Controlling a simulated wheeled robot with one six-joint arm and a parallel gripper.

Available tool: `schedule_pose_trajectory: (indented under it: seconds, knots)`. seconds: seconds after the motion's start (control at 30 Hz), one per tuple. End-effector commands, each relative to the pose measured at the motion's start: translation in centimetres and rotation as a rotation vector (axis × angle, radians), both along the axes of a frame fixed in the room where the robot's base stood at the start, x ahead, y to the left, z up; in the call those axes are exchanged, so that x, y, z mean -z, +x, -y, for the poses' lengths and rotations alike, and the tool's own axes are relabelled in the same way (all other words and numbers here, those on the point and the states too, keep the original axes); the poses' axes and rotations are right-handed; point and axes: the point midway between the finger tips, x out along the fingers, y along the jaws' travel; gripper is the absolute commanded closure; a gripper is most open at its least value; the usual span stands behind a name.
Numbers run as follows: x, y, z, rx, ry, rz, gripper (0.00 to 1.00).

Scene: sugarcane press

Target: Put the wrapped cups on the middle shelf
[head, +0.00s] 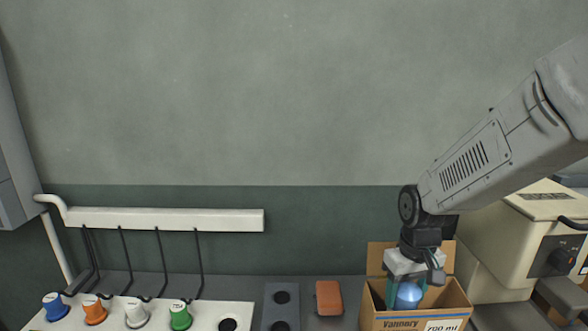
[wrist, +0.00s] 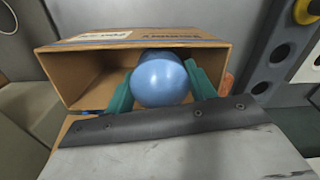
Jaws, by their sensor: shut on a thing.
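My gripper (head: 407,284) reaches down into an open cardboard box (head: 371,318) at the lower right of the head view. Its green fingers are shut on a smooth, round, light blue thing (head: 409,295), which may be a wrapped cup. In the wrist view the blue thing (wrist: 160,79) sits between the two fingers at the mouth of the box (wrist: 55,63). I cannot make out the middle shelf in either view.
A white panel (head: 150,316) at the lower left holds several coloured caps, including a blue one (head: 55,307) and a green one (head: 180,316). A grey holed block (head: 281,311) and an orange-brown block (head: 328,298) lie left of the box. A cream machine (head: 505,235) stands close on its right.

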Motion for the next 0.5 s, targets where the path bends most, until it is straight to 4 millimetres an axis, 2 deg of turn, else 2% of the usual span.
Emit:
schedule_pose_trajectory:
  seconds: [0.03, 0.23, 0.27, 0.5]
  knots:
    - [1.1, -0.1, 0.0, 0.0, 0.0, -0.004, 0.72]
    - [4.4, -0.1, 0.0, 0.0, 0.0, -0.005, 0.72]
    - [3.6, 0.1, 0.0, 0.0, 0.0, 0.004, 0.76]
    - [-0.7, 0.0, 0.1, 0.0, 0.0, 0.005, 0.76]
